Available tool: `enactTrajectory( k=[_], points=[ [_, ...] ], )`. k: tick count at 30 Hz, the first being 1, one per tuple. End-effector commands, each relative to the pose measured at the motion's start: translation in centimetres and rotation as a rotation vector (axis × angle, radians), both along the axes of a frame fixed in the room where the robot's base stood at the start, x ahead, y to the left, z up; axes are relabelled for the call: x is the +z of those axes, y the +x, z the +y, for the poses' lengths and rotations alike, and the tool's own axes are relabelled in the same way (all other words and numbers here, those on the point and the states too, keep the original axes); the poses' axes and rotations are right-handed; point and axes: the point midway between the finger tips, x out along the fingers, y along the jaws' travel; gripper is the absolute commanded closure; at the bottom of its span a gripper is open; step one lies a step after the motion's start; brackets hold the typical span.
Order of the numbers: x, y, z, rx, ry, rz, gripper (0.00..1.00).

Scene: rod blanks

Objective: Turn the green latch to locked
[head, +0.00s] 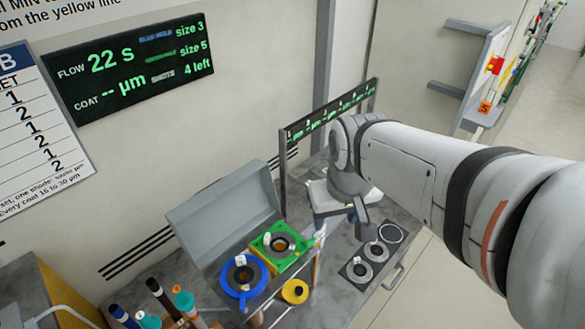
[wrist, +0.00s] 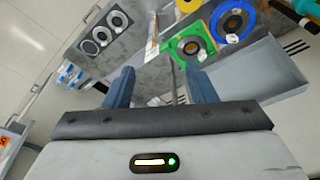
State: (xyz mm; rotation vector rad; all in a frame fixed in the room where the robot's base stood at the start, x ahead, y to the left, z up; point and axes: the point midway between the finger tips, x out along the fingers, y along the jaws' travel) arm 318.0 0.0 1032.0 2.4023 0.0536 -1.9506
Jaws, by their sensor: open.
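The green fixture (head: 296,258) is a square-looking green frame around a dark ring with an orange-brown centre. A small pale tab (head: 267,240) sits on its left side; I cannot tell whether this tab is the latch or how it is turned. The green fixture also shows at the top of the wrist view (wrist: 209,44). My gripper (wrist: 161,86) is open, with two blue fingers apart and nothing seen between them. The green fixture lies beyond the fingertips, apart from them. In the head view my arm hides most of the gripper.
A blue ring fixture (head: 232,289) stands left of the green one. A yellow ring (head: 295,292) lies in front. A plate with several round seats (head: 357,271) is to the right. A grey raised panel (head: 215,215) stands behind.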

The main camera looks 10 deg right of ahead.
Motion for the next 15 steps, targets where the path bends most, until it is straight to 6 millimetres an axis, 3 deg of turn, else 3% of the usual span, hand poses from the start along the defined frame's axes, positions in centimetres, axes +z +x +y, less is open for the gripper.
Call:
enactTrajectory(
  k=[1, 9, 15],
  points=[
    [-2.7, 1.1, 0.6, 0.038, -0.005, 0.022, 0.49],
    [-12.0, 8.4, 0.8, 0.276, -0.036, 0.137, 0.49],
    [-16.4, 11.9, 0.9, 0.397, -0.041, 0.191, 0.49]
  ],
)
